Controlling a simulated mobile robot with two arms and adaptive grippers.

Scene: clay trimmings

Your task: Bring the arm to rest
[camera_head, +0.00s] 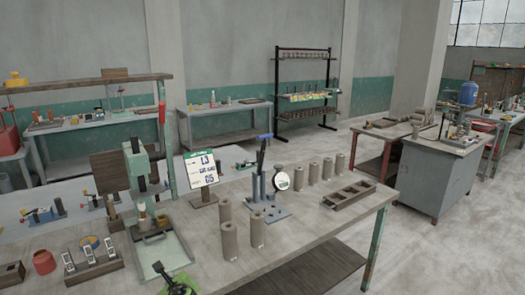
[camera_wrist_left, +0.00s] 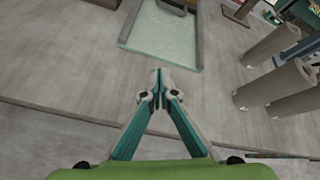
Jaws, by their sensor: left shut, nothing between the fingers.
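My left gripper (camera_head: 160,268) shows at the bottom edge of the head view, low over the front of the workbench. In the left wrist view its fingers (camera_wrist_left: 159,78) meet at the tips, with nothing between them. Bare bench top lies beneath it. A shallow tray (camera_wrist_left: 190,62) with a pale floor lies just ahead of the fingertips, apart from them. My right gripper is not in view.
The workbench (camera_head: 310,228) bears a green press (camera_head: 135,165), grey clay cylinders (camera_head: 257,230), a blue-handled tool stand (camera_head: 262,190), a sign (camera_head: 202,170) and a compartmented tray (camera_head: 348,194). A red jar (camera_head: 44,262) stands left. Bench room near the gripper is clear.

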